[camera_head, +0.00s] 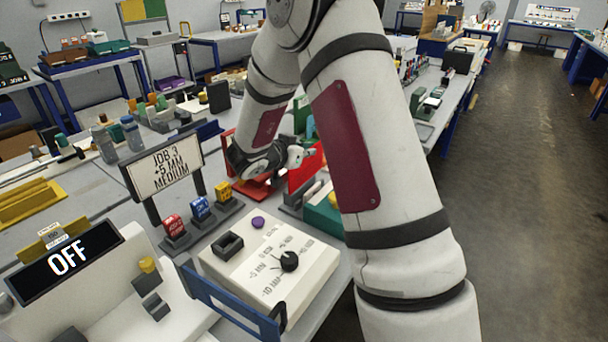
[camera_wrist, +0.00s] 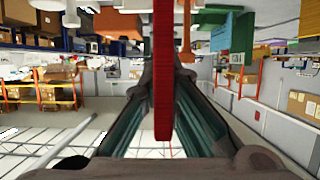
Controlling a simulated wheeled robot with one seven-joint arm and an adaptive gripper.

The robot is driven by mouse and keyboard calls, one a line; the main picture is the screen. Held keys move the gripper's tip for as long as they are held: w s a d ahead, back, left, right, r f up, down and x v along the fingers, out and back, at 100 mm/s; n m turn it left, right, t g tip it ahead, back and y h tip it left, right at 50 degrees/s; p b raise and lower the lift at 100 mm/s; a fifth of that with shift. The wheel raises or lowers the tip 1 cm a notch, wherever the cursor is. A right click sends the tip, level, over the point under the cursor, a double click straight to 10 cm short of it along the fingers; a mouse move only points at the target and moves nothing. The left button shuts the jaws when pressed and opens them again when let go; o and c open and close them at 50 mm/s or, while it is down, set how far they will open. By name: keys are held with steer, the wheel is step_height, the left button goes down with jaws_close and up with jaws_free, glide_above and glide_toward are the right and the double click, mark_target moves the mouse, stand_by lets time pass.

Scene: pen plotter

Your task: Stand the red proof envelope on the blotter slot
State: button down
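A flat red panel, which looks like the red proof envelope (camera_head: 306,168), stands upright beside my gripper (camera_head: 296,156) in the head view. In the wrist view the envelope (camera_wrist: 163,75) is a thin red strip seen edge-on between my two fingers (camera_wrist: 167,100). The fingers appear closed on its two faces. A grey slotted holder (camera_head: 292,209) shows just below and in front of the envelope; I cannot tell whether this is the blotter slot or whether the envelope touches it. My arm hides part of this area.
A red stand (camera_head: 252,189) lies left of the envelope. A teal box (camera_head: 323,216) is close on the right. The plotter control box (camera_head: 272,262), red, blue and yellow job blocks (camera_head: 201,208) and the JOB 3 sign (camera_head: 165,166) stand nearer. The floor (camera_head: 520,200) at right is clear.

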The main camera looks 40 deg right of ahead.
mark_target(307, 169)
steer(key=shift+f+b, duration=0.3)
steer(key=shift+f, duration=2.45)
steer(key=c, duration=1.8)
jaws_free()
steer(key=shift+f, duration=0.15)
